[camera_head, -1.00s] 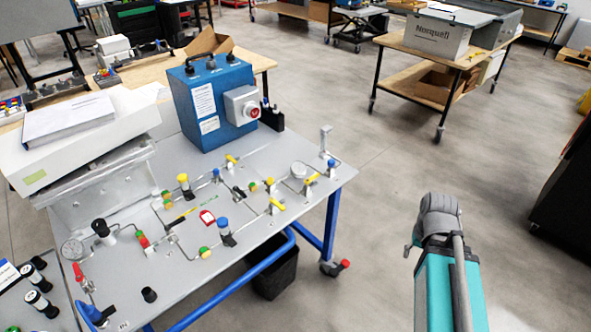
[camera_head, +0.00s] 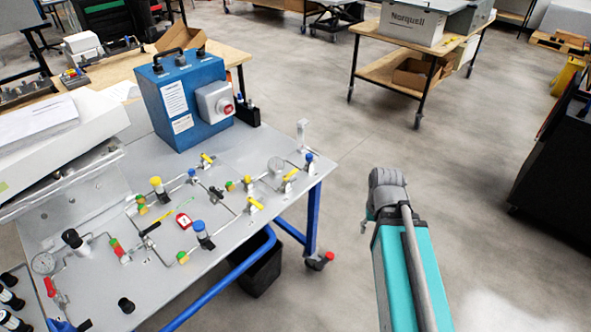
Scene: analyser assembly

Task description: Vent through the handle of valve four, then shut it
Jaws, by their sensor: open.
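The valve panel is a grey sheet (camera_head: 225,180) on a blue-legged bench, with thin steel tubing and small valves. Yellow lever handles show at the back (camera_head: 207,158), at the right (camera_head: 291,173) and near the front edge (camera_head: 255,203). A red lever (camera_head: 50,287) is at the front left and a black lever (camera_head: 150,229) in the middle. No valve number is readable, so I cannot tell which is valve four.
A blue box with a red button (camera_head: 185,100) stands at the panel's back. Round gauges sit at the right (camera_head: 275,165) and left (camera_head: 43,263). A black bin (camera_head: 255,270) is under the bench. A cart (camera_head: 410,80) and a dark cabinet (camera_head: 555,160) bound clear floor.

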